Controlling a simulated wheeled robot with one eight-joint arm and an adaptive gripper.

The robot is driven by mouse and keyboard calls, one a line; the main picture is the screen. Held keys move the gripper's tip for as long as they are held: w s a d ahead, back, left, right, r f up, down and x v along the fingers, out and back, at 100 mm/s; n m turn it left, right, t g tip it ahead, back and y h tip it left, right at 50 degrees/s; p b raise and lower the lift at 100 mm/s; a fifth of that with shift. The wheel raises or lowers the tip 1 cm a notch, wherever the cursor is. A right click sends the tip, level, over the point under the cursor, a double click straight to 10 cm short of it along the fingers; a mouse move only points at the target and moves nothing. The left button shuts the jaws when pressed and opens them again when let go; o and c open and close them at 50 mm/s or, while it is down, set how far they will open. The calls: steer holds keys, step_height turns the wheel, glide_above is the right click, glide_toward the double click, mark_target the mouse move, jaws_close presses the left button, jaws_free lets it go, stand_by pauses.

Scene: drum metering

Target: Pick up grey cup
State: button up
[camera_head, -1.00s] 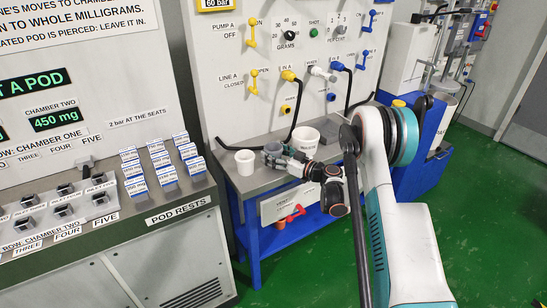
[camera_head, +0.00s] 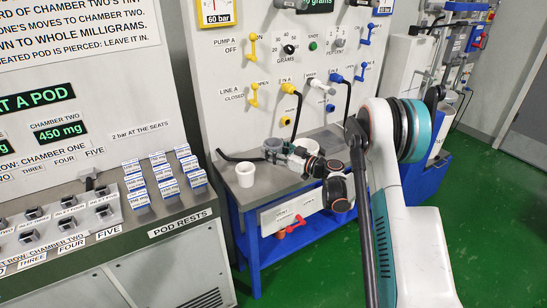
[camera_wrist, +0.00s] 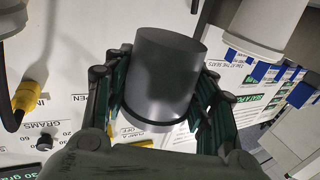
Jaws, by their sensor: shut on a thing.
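The grey cup (camera_wrist: 165,75) is a plain dark cylinder, large in the middle of the wrist view. My gripper (camera_wrist: 160,100) is shut on it, with a finger on each side of its wall. In the head view the grey cup (camera_head: 272,149) is small and partly covered by my gripper (camera_head: 283,152). It is held above the metal-topped blue bench (camera_head: 240,198), clear of the white cup. The cup's inside is hidden.
A white cup (camera_head: 246,174) stands on the bench, left of my gripper. The valve panel (camera_head: 225,110) with hoses and plugs rises behind. A pod rack counter (camera_head: 165,228) is at left. A red-orange object (camera_head: 292,227) shows below the bench top.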

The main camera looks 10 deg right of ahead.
step_height(320, 180, up, 12)
steer(key=p, duration=0.3)
steer(key=s+r+m+t+h, duration=0.4)
steer(key=s+m+h, duration=0.4)
steer(key=s+h, duration=0.3)
steer(key=shift+s+r+h+p, duration=0.25)
steer(key=shift+s+h+p, duration=0.1)
steer(key=shift+s+h, duration=0.1)
steer(key=w+f+n+g+y, duration=0.3)
steer(key=w+n+y, duration=0.5)
steer(key=w+y, duration=0.4)
steer(key=shift+f+g, duration=0.4)
steer(key=shift+g, duration=0.1)
step_height(320, 180, down, 20)
steer(key=b, duration=0.7)
steer(key=shift+s+r, duration=0.1)
steer(key=shift+r, duration=0.1)
